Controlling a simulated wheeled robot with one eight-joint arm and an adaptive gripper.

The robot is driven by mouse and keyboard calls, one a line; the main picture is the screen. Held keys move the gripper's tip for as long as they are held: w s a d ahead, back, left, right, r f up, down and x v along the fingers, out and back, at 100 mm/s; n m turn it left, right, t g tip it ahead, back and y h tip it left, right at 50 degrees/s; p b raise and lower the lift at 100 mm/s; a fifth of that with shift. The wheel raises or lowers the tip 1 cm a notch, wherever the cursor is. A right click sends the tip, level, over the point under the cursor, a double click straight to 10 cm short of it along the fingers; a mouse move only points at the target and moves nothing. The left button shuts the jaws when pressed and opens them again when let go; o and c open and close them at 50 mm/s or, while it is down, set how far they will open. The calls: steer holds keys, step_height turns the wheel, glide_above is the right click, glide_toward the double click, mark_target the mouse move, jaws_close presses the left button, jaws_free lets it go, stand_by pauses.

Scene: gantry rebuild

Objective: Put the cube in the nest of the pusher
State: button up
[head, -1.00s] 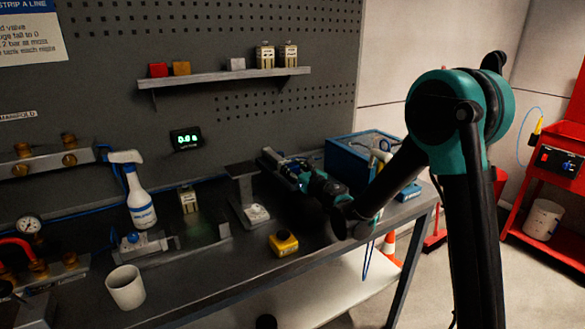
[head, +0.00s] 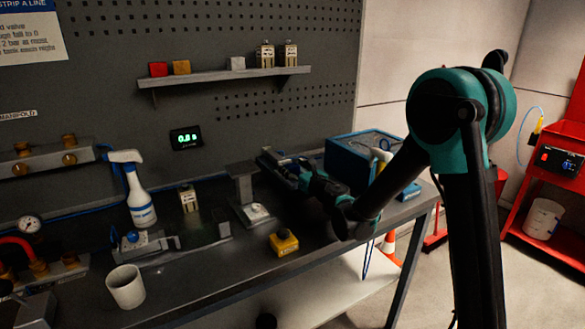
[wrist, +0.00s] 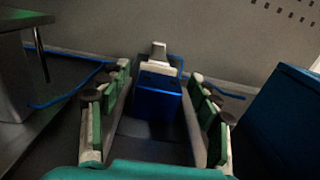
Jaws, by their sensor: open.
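A dark blue cube-like block (wrist: 157,97) lies ahead in the wrist view, on the dark bench surface between my fingers. My gripper (wrist: 158,110) is open, with fingers on both sides of the block and gaps showing between. A pale fitting (wrist: 158,58) with a blue line stands just behind the block; I cannot tell whether they touch. In the head view my gripper (head: 280,163) is low over the back of the bench, left of the blue bin, and hides the block. I cannot clearly identify the pusher or its nest.
A blue bin (head: 352,168) stands close to the right of my gripper. A grey post stand (head: 246,195) is close on its left. A shelf (head: 225,76) hangs above.

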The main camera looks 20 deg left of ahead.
steer(key=v, duration=1.1)
steer(key=shift+s+d, duration=0.2)
steer(key=shift+d, duration=0.05)
steer(key=shift+a, duration=0.1)
stand_by(0.6)
